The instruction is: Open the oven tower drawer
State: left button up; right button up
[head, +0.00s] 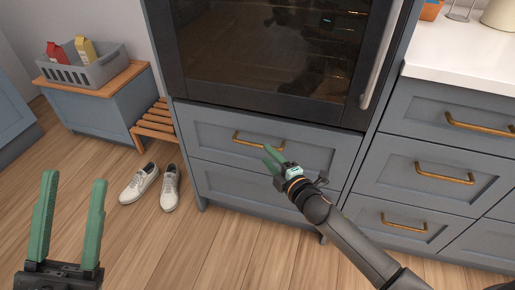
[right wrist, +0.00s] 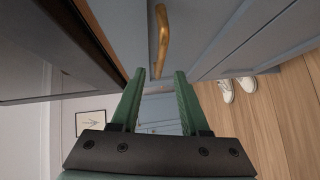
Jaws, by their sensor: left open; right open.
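The oven tower drawer (head: 215,127) is the blue-grey front directly under the dark oven, and it looks shut. Its brass bar handle (head: 245,140) runs across the upper middle of the front. My right gripper (head: 274,154) is open just in front of the drawer, close to the handle's right end. In the right wrist view the handle (right wrist: 161,38) lies beyond the open fingertips (right wrist: 158,78), roughly in line with the gap, and not between them. My left gripper (head: 72,190) is open and empty over the floor, far from the drawer.
A second blue-grey front (head: 225,184) lies below the drawer. The oven (head: 270,50) has a long upright handle (head: 384,55). A drawer cabinet with brass handles (head: 443,174) stands right. White shoes (head: 140,184) lie on the floor left, near a slatted rack (head: 155,124) and a grey crate (head: 85,72).

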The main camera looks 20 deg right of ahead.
aim_at(258, 146)
jog(key=b+x, duration=0.2)
jog(key=x, duration=0.4)
jog(key=shift+w+a, duration=0.1)
jog(key=shift+w, duration=0.3)
grip_shut()
jog(key=shift+f, duration=0.1)
dwell(1.0)
